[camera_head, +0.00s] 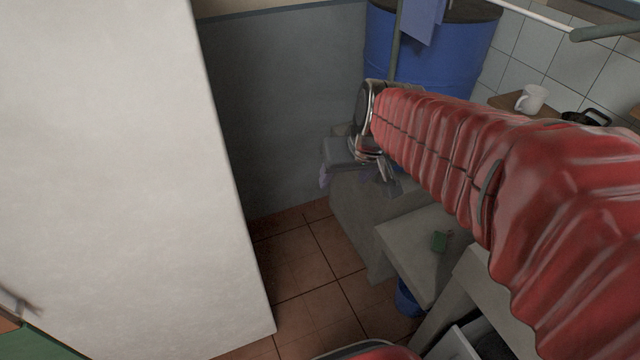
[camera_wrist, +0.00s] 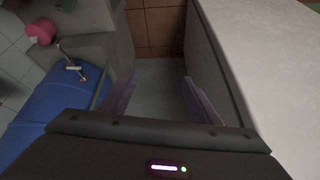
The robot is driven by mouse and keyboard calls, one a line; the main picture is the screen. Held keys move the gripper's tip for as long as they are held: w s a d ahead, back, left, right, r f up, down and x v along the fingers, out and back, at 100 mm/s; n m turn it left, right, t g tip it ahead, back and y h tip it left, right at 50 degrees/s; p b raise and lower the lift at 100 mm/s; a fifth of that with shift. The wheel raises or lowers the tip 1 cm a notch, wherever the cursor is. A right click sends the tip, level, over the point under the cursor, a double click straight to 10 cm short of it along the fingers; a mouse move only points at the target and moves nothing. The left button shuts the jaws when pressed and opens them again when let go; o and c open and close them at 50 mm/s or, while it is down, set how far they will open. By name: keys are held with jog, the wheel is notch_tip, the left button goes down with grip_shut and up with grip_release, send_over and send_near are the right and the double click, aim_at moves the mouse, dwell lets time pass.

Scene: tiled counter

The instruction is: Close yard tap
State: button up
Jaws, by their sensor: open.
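A small metal fitting that looks like the yard tap (camera_wrist: 73,68) shows in the wrist view at the left, near the blue barrel and the grey ledge. Its handle position is too small to tell. It lies to the left of my gripper (camera_wrist: 158,82), apart from the fingers. My gripper is open, with nothing between its two fingers and a grey surface behind them. In the head view my gripper (camera_head: 355,175) is above the grey stone ledge, at the end of my red-sleeved arm. I cannot make out the tap in that view.
The blue barrel (camera_head: 440,50) stands behind my arm. A large white block (camera_head: 110,170) fills the left. A white mug (camera_head: 531,98) stands at the right. Tiled floor (camera_head: 310,270) is open between block and ledge.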

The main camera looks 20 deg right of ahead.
jog(key=s+a+r+n, duration=0.1)
jog(key=s+a, duration=0.5)
jog(key=s, duration=0.7)
jog(key=shift+s+r, duration=0.15)
jog(key=shift+r, duration=0.25)
jog(key=shift+a, duration=0.1)
